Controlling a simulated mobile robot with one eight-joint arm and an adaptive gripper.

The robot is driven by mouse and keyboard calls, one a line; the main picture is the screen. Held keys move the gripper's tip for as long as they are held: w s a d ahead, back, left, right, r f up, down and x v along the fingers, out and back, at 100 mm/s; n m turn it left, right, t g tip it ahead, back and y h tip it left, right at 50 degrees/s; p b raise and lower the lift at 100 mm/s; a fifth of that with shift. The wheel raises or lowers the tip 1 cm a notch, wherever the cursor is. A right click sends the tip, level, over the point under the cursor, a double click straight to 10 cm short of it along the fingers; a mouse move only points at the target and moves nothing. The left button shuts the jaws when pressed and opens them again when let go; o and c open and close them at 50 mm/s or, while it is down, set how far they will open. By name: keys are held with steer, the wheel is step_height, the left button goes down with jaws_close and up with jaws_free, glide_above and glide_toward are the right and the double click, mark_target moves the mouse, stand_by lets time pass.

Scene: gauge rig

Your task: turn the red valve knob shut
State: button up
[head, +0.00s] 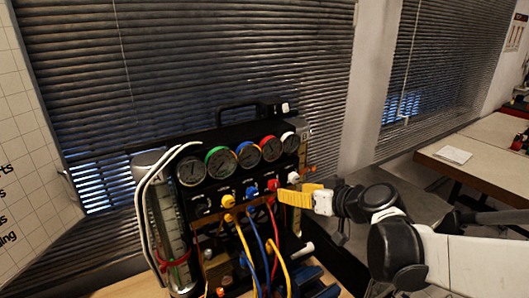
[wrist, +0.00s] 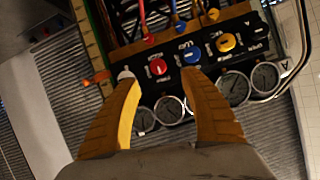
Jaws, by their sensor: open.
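The red valve knob (wrist: 158,67) is on the black panel of the gauge rig, between a white knob (wrist: 125,75) and a blue knob (wrist: 189,55). In the head view the red knob (head: 272,185) is just left of my yellow fingertips. My gripper (wrist: 160,78) is open and empty. In the wrist view its fingers stand on both sides of the red knob. The left fingertip overlaps the white knob, and the right one is close to the blue knob. I cannot tell whether either touches. The gripper (head: 281,196) comes from the right in the head view.
Several round gauges (head: 221,162) line the rig above the knobs. Yellow, blue and red hoses (head: 256,239) hang below them. A clear cylinder (head: 165,222) with white tubes stands at the left.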

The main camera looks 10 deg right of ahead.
mark_target(276, 185)
steer(key=x, duration=0.3)
steer(key=b+x, duration=0.1)
steer(key=x, duration=0.5)
steer(key=shift+w+r+b, duration=0.15)
steer(key=shift+w+b, duration=0.25)
steer(key=shift+w, duration=0.1)
steer(key=shift+w+a, duration=0.1)
steer(key=shift+w, duration=0.45)
jaws_close()
